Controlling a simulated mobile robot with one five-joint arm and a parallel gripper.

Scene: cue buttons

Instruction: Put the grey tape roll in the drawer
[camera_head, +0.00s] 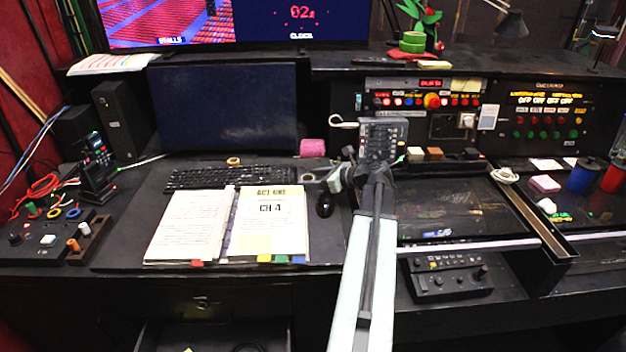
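A small greyish round thing (309,178), which looks like the grey tape roll, lies on the desk between the keyboard and the black mouse. It is small, and I cannot be sure of it. My arm reaches up from the bottom centre. My gripper (340,172) is at its far end, just right of the greyish thing; I cannot tell whether they touch, nor whether the fingers are open or shut. An open drawer (163,335) shows at the bottom left under the desk, cut off by the frame edge. A dark loop and a yellow bit show inside it.
An open binder (270,222) lies in front of the keyboard (215,178), with the mouse (325,204) beside it. A closed drawer front (203,303) is above the open drawer.

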